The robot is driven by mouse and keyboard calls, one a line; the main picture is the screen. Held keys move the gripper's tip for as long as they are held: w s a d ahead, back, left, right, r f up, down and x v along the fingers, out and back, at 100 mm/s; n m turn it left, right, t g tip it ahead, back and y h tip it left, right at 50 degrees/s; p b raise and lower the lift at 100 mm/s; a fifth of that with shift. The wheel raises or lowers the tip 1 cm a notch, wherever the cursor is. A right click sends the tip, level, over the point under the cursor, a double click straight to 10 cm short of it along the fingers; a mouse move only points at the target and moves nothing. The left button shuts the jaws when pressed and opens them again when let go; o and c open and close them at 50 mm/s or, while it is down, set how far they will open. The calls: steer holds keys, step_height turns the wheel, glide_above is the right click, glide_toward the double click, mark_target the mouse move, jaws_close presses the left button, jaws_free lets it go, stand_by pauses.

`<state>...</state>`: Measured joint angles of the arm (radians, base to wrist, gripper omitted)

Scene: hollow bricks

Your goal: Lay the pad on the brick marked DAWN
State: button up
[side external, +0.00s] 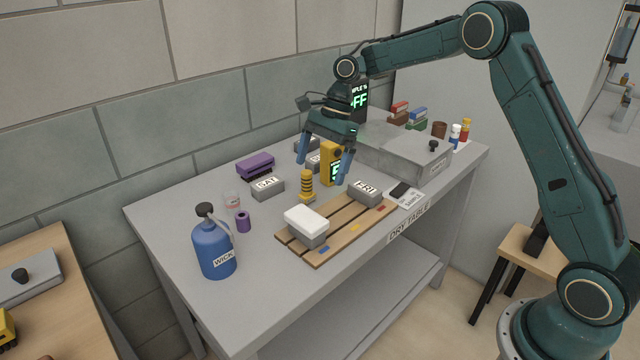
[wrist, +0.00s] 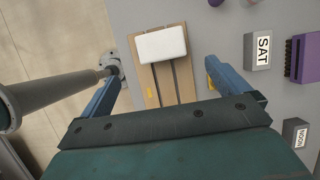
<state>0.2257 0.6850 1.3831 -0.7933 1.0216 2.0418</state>
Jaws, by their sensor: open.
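The white pad (side external: 305,217) lies flat on top of a grey brick (side external: 312,239) on the slatted wooden board (side external: 290,246). In the wrist view the pad (wrist: 161,44) shows ahead of my fingers, apart from them. My gripper (side external: 324,168) is open and empty above the table, behind the board; its two blue fingers (wrist: 161,74) are spread in the wrist view. Grey bricks read SAT (side external: 267,187), FRI (side external: 365,193) and, in the wrist view, NOON (wrist: 295,132). Another grey brick (side external: 303,145) stands partly hidden behind my gripper. I can read DAWN on no brick.
A blue WICK jug (side external: 213,248), purple spool (side external: 243,222), purple brush (side external: 255,165) and grey lidded box (side external: 417,157) also occupy the table.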

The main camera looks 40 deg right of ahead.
steer(key=shift+r, duration=0.1)
stand_by(0.5)
steer(key=s+a+r+n+t+h, duration=0.25)
steer(key=s+r+n, duration=0.65)
steer(key=s+r, duration=0.55)
steer(key=s+d+f+n+t+h, duration=0.1)
steer(key=s+n, duration=0.3)
steer(key=s, duration=0.6)
steer(key=s+d+f+n+t+h, duration=0.1)
steer(key=s+n, duration=0.4)
steer(key=s, duration=0.5)
steer(key=shift+d+f+t, duration=0.3)
steer(key=shift+f+t, duration=0.1)
steer(key=shift+t, duration=0.15)
